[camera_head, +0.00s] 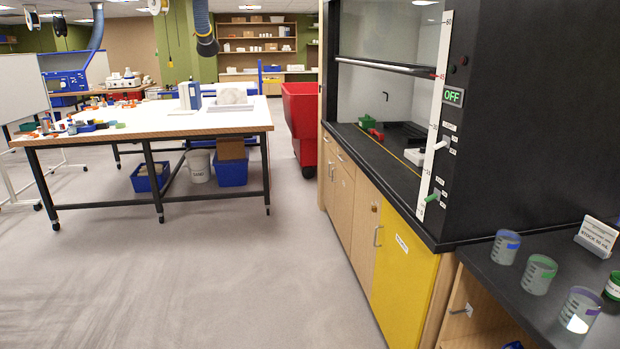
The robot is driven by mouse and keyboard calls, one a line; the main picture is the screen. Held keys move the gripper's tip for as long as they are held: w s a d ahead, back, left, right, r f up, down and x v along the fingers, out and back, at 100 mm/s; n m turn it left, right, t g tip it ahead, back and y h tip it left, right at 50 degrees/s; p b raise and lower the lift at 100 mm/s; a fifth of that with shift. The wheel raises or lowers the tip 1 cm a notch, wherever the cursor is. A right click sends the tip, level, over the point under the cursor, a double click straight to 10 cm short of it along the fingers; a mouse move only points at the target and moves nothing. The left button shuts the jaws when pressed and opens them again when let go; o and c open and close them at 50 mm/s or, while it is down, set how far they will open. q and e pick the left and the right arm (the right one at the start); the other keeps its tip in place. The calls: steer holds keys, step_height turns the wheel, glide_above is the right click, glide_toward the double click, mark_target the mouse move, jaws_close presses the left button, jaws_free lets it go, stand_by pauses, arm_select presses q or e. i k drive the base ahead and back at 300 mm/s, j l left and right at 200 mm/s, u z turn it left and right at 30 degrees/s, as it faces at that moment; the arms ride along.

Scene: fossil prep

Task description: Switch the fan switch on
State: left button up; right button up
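The fume hood (540,130) stands at the right, with a black side and front post. A green-lit sign (453,96) on the post reads OFF. Below it is a small grey switch (441,144) with a lever and small labels above and below it, too small to read. I cannot tell for sure that this is the fan switch. A green handle (432,197) sits lower on the post. Neither of my grippers shows in the head view.
Beakers (539,274) stand on the dark counter at lower right. A yellow cabinet door (402,272) is below the hood. A red bin (301,115) stands beyond it. A white worktable (150,122) is at left. The floor (220,270) between is clear.

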mark_target(433, 196)
steer(key=i+j, duration=0.1)
steer(key=i, duration=0.55)
steer(key=i+j+z, duration=0.1)
steer(key=i, duration=0.55)
steer(key=i+j, duration=0.15)
steer(key=i, duration=0.45)
steer(key=l+z, duration=0.05)
